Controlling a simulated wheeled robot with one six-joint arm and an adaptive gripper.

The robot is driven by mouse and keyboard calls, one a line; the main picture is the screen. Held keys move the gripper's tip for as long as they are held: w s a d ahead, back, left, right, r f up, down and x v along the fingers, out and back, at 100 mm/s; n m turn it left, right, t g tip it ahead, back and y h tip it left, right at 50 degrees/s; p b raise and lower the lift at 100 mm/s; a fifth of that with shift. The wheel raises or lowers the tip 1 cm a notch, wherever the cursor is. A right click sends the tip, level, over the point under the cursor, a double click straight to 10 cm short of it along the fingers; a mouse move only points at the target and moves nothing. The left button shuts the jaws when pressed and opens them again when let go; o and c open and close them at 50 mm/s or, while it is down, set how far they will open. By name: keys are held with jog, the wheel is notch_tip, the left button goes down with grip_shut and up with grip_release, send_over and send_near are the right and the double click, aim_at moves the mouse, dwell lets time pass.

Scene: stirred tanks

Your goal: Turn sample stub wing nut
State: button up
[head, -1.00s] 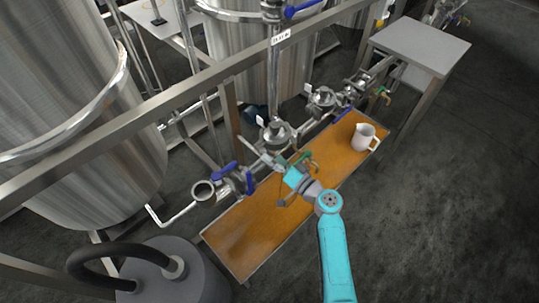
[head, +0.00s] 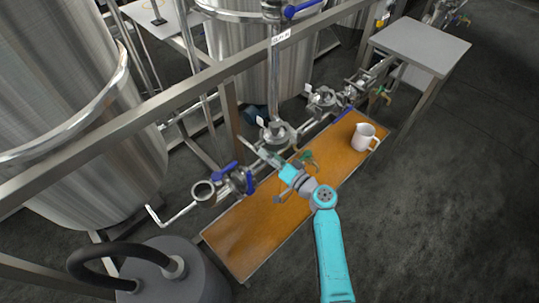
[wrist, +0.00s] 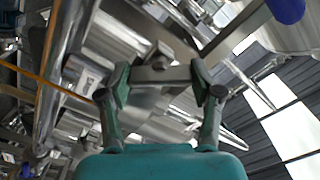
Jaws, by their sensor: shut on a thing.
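My gripper (wrist: 160,78) has its two green fingers on either side of a short silver metal piece, the wing nut (wrist: 160,73), and is shut on it. In the head view my gripper (head: 268,157) reaches in over the pipework from the lower right. The wing nut and the sample stub are too small and too covered there to make out clearly. The silver pipe fittings and valve (head: 278,133) sit just behind the gripper.
A white jug (head: 364,137) stands at the right end of the orange-brown bench (head: 245,235). Blue-handled valves (head: 248,182) lie to the left of the gripper. A steel rail crosses above the pipework, in front of large tanks (head: 75,110). A grey table (head: 420,45) stands at upper right.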

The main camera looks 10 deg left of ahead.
jog(key=shift+m, duration=0.3)
jog(key=m, duration=0.3)
jog(key=shift+m, duration=2.1)
jog(key=o, duration=1.2)
jog(key=shift+c, duration=0.2)
jog(key=shift+d, duration=0.1)
jog(key=v, duration=1.2)
